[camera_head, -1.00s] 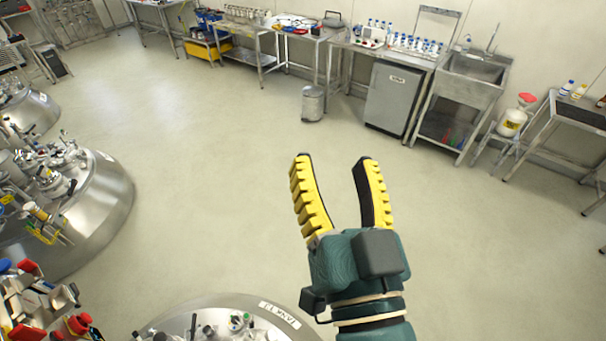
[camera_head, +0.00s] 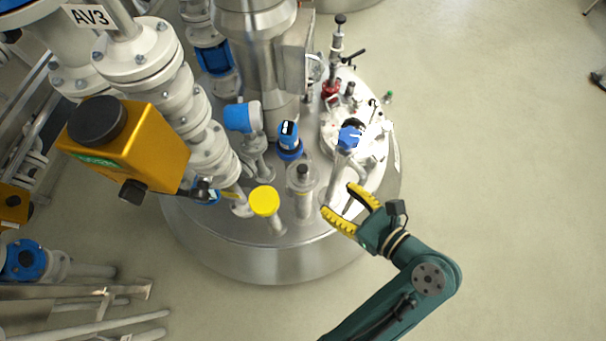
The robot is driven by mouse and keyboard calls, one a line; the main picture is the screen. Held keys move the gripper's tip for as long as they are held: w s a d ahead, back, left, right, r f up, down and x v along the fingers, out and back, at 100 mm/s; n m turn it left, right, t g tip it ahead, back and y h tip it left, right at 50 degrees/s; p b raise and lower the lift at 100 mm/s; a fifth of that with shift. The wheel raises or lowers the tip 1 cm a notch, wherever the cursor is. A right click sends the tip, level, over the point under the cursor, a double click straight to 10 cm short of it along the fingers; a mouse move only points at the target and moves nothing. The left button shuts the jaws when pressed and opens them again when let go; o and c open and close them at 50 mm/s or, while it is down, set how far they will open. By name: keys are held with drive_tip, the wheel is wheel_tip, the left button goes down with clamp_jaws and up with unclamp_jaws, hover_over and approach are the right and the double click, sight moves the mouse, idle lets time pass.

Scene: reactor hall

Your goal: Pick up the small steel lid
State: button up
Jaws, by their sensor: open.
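My gripper (camera_head: 338,199), with yellow ribbed fingers, is open over the right front part of a round steel tank top (camera_head: 225,232). It points up and left in the picture. A pale bar-like fitting shows between and just beyond the fingertips; I cannot tell whether they touch it. I cannot pick out the small steel lid with certainty among the fittings. A round pale steel plate (camera_head: 338,150) with a blue-topped fitting (camera_head: 350,136) lies on the tank top just beyond the gripper.
A yellow cap (camera_head: 264,201), a steel cylinder (camera_head: 301,195) and a blue-topped fitting (camera_head: 289,140) stand left of my gripper. A large flanged pipe (camera_head: 175,85) and an orange actuator box (camera_head: 125,145) rise at left.

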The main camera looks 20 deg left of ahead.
sight(307, 173)
drive_tip(key=b+x, duration=0.2)
drive_tip(key=x, duration=0.7)
drive_tip(key=shift+d+f+b, duration=0.1)
drive_tip(key=shift+f+b, duration=0.05)
drive_tip(key=shift+b, duration=0.2)
drive_tip(key=b+x, duration=0.3)
drive_tip(key=x, duration=0.2)
drive_tip(key=shift+w+f, duration=0.2)
drive_tip(key=shift+w, duration=0.05)
drive_tip(key=shift+d, duration=0.15)
clamp_jaws()
